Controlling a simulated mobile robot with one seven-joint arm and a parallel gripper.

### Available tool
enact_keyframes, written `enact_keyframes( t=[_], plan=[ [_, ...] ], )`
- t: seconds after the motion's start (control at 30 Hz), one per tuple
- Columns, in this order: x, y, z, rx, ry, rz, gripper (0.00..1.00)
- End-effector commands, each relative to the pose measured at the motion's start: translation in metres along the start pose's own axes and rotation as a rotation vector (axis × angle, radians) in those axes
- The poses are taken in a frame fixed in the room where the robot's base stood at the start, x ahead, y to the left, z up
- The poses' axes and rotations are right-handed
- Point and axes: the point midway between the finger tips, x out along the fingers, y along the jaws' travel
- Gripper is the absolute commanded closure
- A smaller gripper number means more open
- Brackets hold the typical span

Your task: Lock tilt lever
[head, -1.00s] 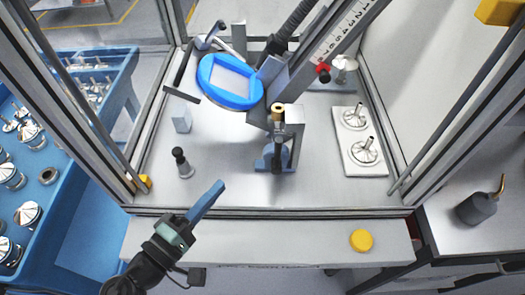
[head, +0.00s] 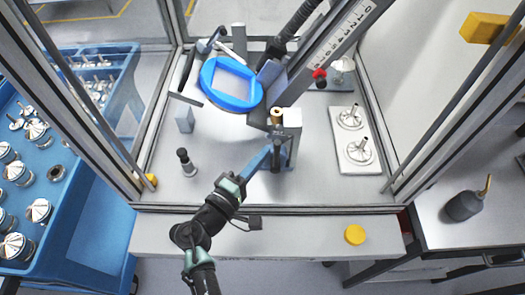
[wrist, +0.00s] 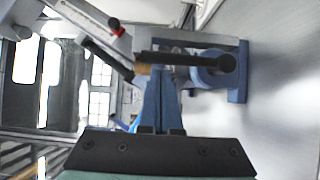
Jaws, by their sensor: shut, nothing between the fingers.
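A dark lever with a round black knob (wrist: 228,62) shows in the wrist view, its bar (wrist: 180,58) running across just beyond my fingertips. I take it as the tilt lever. In the head view the dark lever (head: 277,150) hangs in front of the grey post, under a brass-coloured cap (head: 276,115). A blue bracket (wrist: 242,72) stands behind the knob. My gripper (head: 268,152) is shut and empty, its blue fingers (wrist: 157,90) close to the lever bar. I cannot tell whether they touch it.
A blue ring (head: 231,84) on a tilted arm stands behind left. A black-topped post (head: 186,163) stands left on the bench. A white plate (head: 352,142) with two metal parts lies right. Frame posts enclose the bench. A yellow disc (head: 355,235) lies on the front ledge.

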Motion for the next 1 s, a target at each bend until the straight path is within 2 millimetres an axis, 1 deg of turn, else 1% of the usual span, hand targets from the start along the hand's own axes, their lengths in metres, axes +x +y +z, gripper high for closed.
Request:
enact_keyframes(
  t=[0.13,0.47,1.0],
  plan=[
    [0.0031,0.0,0.0033,-0.001,0.001,0.0,1.0],
    [0.003,-0.0002,0.0033,0.001,0.001,-0.001,1.0],
    [0.0075,0.0031,0.0104,0.076,0.0,-0.05,1.0]
  ],
)
